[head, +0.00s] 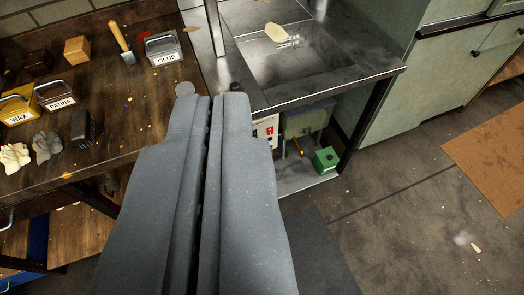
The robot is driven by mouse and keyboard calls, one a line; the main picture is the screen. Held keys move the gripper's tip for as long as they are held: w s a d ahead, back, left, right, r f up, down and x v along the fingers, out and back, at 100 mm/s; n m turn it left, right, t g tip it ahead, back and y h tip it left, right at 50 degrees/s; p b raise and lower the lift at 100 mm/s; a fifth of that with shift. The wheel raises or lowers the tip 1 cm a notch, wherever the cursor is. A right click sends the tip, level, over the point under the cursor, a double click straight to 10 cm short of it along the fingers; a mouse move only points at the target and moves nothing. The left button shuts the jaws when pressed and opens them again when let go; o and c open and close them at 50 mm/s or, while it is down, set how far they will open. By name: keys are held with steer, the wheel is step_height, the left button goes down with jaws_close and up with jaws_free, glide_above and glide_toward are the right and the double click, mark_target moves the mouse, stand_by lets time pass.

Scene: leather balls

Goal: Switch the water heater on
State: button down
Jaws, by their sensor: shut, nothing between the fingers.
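My gripper (211,104) is shut and empty, its two grey fingers side by side in the middle of the head view. Under the metal table, just right of the fingertips, a pale panel (266,128) shows small red parts. It may be the water heater's switch panel, but my right finger hides its left part. Beside it stands a grey-green tank (308,121) with an orange-yellow handle (298,147). I cannot tell which of these is the water heater, nor the switch's state.
The metal table (350,72) has a sunken basin and a dark front leg. A green box (326,159) stands on its lower shelf. Floor at right is mostly clear beside an orange-brown mat (490,150).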

steer(key=w+d+f+m+g+b, duration=0.1)
steer(key=w+f+m, duration=0.1)
steer(key=w+f, duration=0.85)
steer(key=w+d+f+m+g+y+b, duration=0.15)
steer(key=w+f, duration=0.35)
steer(key=f, duration=1)
steer(key=w+f+m+g+b, duration=0.1)
steer(key=w+f+m, duration=0.1)
steer(key=w+f, duration=0.85)
steer(key=s+f+m+g+b, duration=0.1)
steer(key=f+m, duration=0.1)
steer(key=f, duration=1.3)
steer(key=s+d+f+m+b, duration=0.1)
steer(key=f+m, duration=0.2)
steer(key=f, duration=1.3)
steer(key=s+d+f+m+g+y+b, duration=0.1)
steer(key=f+m+b, duration=0.1)
steer(key=f, duration=1.4)
steer(key=shift+f+m+g, duration=0.25)
steer(key=shift+m+g, duration=0.1)
steer(key=shift+m, duration=0.3)
